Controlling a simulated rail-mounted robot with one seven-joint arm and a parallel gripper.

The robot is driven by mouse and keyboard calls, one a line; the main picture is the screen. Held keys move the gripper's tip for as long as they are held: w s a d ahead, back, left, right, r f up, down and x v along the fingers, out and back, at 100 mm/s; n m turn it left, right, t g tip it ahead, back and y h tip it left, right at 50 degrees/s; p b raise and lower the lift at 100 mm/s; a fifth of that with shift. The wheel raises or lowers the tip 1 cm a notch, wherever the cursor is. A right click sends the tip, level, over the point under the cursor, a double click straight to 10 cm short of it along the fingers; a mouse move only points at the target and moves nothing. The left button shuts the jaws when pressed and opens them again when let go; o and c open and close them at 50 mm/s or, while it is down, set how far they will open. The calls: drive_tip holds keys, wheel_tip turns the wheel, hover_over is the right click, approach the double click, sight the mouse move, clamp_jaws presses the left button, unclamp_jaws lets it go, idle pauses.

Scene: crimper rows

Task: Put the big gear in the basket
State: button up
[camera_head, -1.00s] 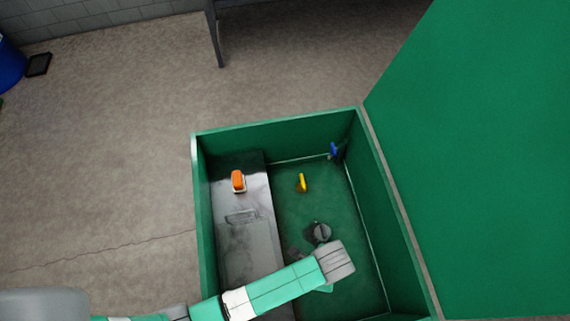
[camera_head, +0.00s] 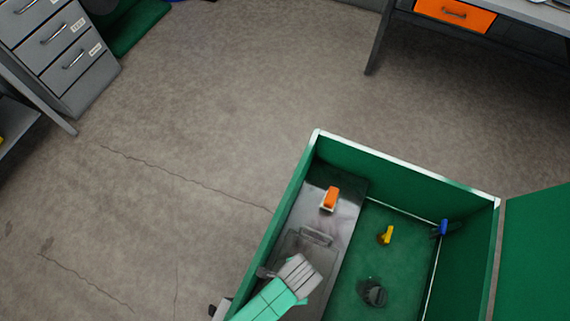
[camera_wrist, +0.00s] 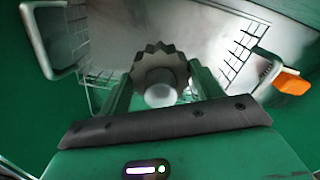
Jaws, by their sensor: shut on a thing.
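A grey toothed gear (camera_wrist: 160,62), the big gear, is held between the two green fingers of my gripper (camera_wrist: 160,82) in the wrist view. The gripper is shut on it. A wire basket (camera_wrist: 236,52) with looped metal handles (camera_wrist: 45,40) lies beyond the gear, with its mesh showing on both sides of it. The gear hides the basket's middle, and I cannot tell how high the gear is above it. In the head view, the basket (camera_head: 308,242) is partly seen on the grey panel, with my arm over its near part. My fingers and the gear are hidden there.
The basket is inside a large green box (camera_head: 408,172) with raised walls. An orange-topped thing (camera_head: 330,197) stands behind the basket. A yellow thing (camera_head: 386,235), a blue thing (camera_head: 443,228) and a dark grey round part (camera_head: 372,292) are in the right half.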

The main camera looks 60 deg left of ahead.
wheel_tip(320, 180, down, 10)
drive_tip(key=b, duration=0.3)
drive_tip(key=shift+w, duration=0.1)
drive_tip(key=shift+f, duration=0.1)
drive_tip(key=o, duration=1.3)
drive_tip(key=shift+o, duration=0.2)
wheel_tip(320, 180, up, 12)
drive_tip(key=p, duration=0.3)
